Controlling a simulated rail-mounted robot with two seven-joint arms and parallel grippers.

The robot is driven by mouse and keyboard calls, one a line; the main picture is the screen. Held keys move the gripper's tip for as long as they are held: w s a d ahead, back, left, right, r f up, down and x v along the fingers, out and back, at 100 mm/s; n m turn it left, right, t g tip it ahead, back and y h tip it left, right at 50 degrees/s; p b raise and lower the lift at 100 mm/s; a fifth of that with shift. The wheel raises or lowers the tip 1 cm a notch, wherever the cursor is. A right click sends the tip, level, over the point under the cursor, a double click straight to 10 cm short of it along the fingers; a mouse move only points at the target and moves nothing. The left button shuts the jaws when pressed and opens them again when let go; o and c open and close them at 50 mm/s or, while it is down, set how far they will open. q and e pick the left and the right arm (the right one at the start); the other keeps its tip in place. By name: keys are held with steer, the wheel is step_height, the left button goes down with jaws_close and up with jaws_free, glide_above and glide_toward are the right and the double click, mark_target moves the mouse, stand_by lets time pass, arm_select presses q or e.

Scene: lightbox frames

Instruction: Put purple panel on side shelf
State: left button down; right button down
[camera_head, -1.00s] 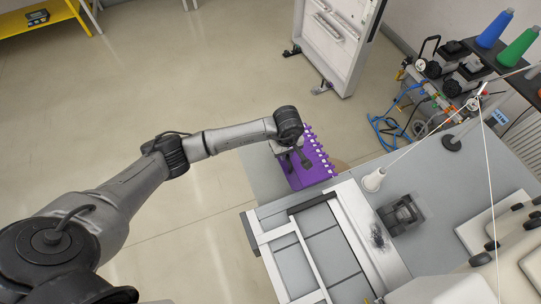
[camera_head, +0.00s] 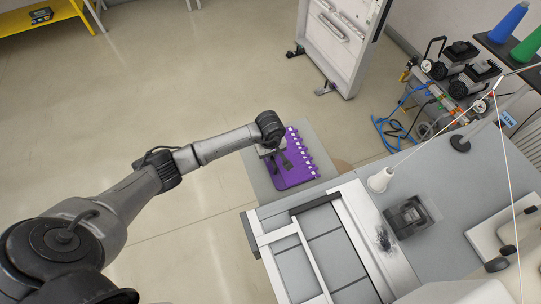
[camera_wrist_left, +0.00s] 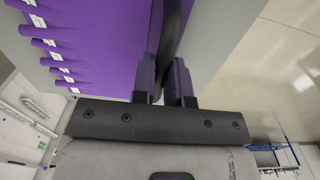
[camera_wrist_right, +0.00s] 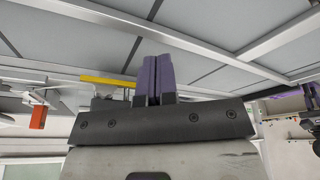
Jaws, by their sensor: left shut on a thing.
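The purple panel (camera_head: 300,178) is flat, with a row of white-tagged tabs along its right edge. It lies over the grey side shelf (camera_head: 255,180); whether it touches the shelf I cannot tell. My left gripper (camera_head: 283,160) is above the panel. In the left wrist view my left gripper (camera_wrist_left: 167,80) is shut on a dark bar-like handle (camera_wrist_left: 172,35) at the panel, with the purple face (camera_wrist_left: 95,45) beside it. My right gripper (camera_wrist_right: 154,78) shows only in its wrist view, its fingers together with nothing visible between them. A purple strip (camera_wrist_right: 293,91) shows there at the right.
The grey worktable (camera_head: 445,220) with a white-framed section (camera_head: 290,237) adjoins the shelf. A white cone (camera_head: 380,180) and a black block (camera_head: 405,217) stand on it. A white cabinet door (camera_head: 335,45) stands behind on the floor. Open floor lies left.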

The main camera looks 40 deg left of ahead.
arm_select(q)
steer(key=shift+w+r, duration=0.1)
steer(key=c, duration=1.1)
jaws_free()
steer(key=shift+c, duration=0.2)
